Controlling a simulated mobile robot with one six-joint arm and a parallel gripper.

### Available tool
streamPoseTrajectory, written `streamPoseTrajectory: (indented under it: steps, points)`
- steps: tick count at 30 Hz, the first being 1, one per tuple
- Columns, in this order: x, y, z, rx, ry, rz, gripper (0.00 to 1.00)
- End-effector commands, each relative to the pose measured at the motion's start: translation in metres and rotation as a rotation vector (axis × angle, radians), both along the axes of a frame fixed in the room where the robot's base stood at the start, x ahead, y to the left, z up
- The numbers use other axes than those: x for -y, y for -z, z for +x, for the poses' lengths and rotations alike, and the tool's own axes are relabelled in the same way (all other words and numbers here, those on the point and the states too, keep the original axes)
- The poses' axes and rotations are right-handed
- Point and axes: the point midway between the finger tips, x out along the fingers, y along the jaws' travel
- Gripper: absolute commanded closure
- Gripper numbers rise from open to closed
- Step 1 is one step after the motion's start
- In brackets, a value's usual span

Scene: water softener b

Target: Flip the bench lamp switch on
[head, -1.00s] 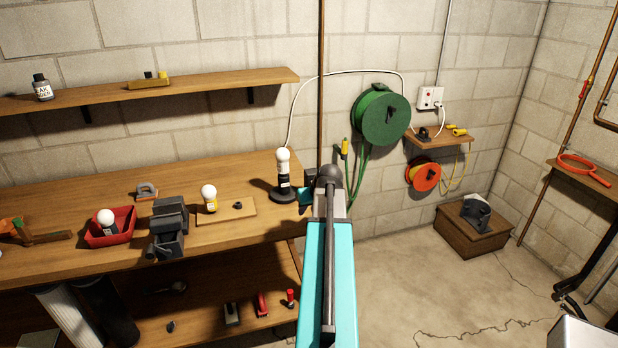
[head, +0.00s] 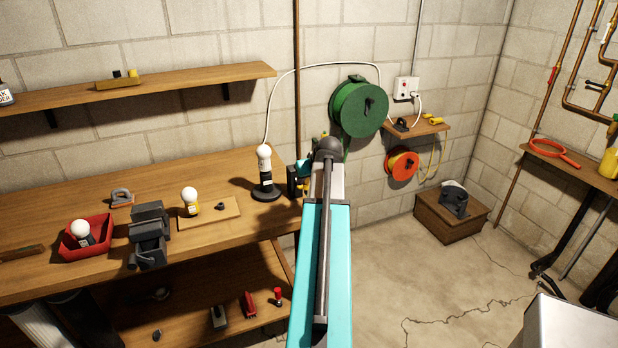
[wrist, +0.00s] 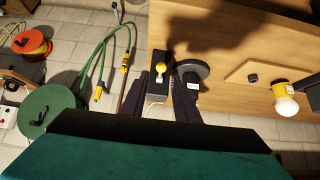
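The bench lamp (head: 264,172) stands near the right end of the workbench, with a white top on a round black base. Its bulb shows no clear glow. My gripper (wrist: 163,80) is open and empty, with one dark finger on each side of the box in the picture. Contact cannot be told. In the head view my arm hides most of the gripper, and a dark shape beside the lamp is unclear.
A green hose reel (head: 358,108) hangs behind my arm. A vise (head: 149,232), red tray (head: 84,240) and small board with a bulb (head: 208,213) stand left on the bench.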

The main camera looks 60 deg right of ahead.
Motion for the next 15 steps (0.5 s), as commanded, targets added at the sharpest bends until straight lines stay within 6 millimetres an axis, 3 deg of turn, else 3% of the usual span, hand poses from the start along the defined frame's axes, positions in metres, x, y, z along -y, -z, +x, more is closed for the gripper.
streamPoseTrajectory:
  steps: [15]
  points:
    - [0.016, 0.038, 0.028, -0.001, -0.005, 0.0, 0.72]
